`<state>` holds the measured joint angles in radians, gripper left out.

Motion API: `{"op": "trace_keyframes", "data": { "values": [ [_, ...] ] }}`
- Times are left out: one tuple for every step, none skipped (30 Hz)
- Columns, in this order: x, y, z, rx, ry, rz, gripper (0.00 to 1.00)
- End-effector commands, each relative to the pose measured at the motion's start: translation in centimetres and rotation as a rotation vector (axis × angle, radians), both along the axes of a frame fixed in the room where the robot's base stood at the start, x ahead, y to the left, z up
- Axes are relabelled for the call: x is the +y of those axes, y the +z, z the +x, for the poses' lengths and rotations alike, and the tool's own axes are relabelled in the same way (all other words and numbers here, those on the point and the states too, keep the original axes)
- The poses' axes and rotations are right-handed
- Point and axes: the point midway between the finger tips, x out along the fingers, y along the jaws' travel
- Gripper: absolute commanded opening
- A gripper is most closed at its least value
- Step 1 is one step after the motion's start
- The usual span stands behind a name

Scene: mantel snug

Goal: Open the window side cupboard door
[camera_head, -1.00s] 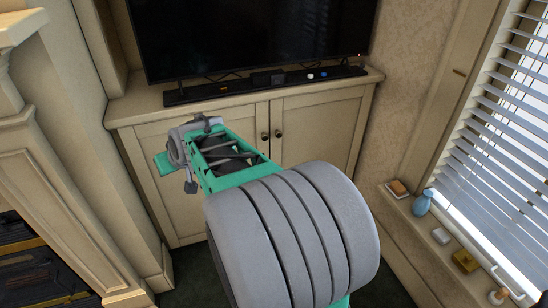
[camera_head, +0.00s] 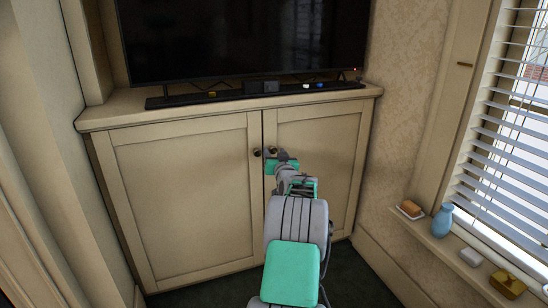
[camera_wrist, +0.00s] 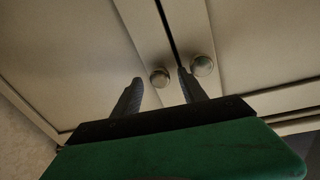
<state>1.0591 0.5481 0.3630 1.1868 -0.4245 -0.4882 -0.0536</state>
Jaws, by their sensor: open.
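The window side cupboard door (camera_head: 338,145) is the right-hand door below the television and is closed against its neighbour. Its round knob (camera_head: 272,150) is partly hidden by my gripper (camera_head: 281,160). In the wrist view, which looks turned over, that knob (camera_wrist: 159,78) shows between my two open fingertips. I cannot tell whether the fingers reach around it. The other door's knob (camera_wrist: 202,66) shows just outside the right-hand finger; in the head view this knob (camera_head: 257,152) is left of the gripper. My gripper is open and empty.
The left cupboard door (camera_head: 187,200) is closed. A counter (camera_head: 110,112) with a soundbar (camera_head: 190,99) and television (camera_head: 245,40) overhangs the doors. At right, a windowsill (camera_head: 437,245) holds a blue vase (camera_head: 442,220) and small items. Dark floor lies in front.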

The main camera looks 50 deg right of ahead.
Motion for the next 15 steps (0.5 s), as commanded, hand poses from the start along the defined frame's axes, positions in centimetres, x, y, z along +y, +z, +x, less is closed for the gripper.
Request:
{"op": "trace_keyframes", "data": {
  "values": [
    [-0.28, -0.13, 0.44, 0.0, 0.001, -0.001, 0.5],
    [-0.42, -0.07, 0.6, 0.0, 0.001, -0.001, 0.5],
    [-0.53, -0.03, 0.73, 0.0, 0.001, -0.001, 0.5],
    [-0.57, -0.01, 0.79, 0.0, 0.001, 0.0, 0.5],
    [-0.6, 0.02, 0.82, 0.0, 0.0, 0.0, 0.5],
    [-0.61, 0.04, 0.82, 0.0, 0.0, 0.0, 0.5],
    [-0.6, 0.05, 0.81, 0.0, 0.0, 0.0, 0.5],
    [-0.59, 0.05, 0.81, 0.0, 0.0, 0.0, 0.5],
    [-0.59, 0.05, 0.8, 0.0, 0.0, 0.0, 0.5],
    [-0.59, 0.05, 0.8, 0.0, 0.0, 0.0, 0.5],
    [-0.58, 0.05, 0.79, 0.0, 0.0, 0.0, 0.47],
    [-0.58, 0.05, 0.79, 0.001, 0.0, 0.001, 0.44],
    [-0.58, 0.05, 0.79, 0.0, 0.0, 0.0, 0.42],
    [-0.58, 0.04, 0.79, 0.001, 0.0, 0.001, 0.39],
    [-0.57, 0.04, 0.78, 0.001, 0.0, 0.001, 0.36]
  ]
}}
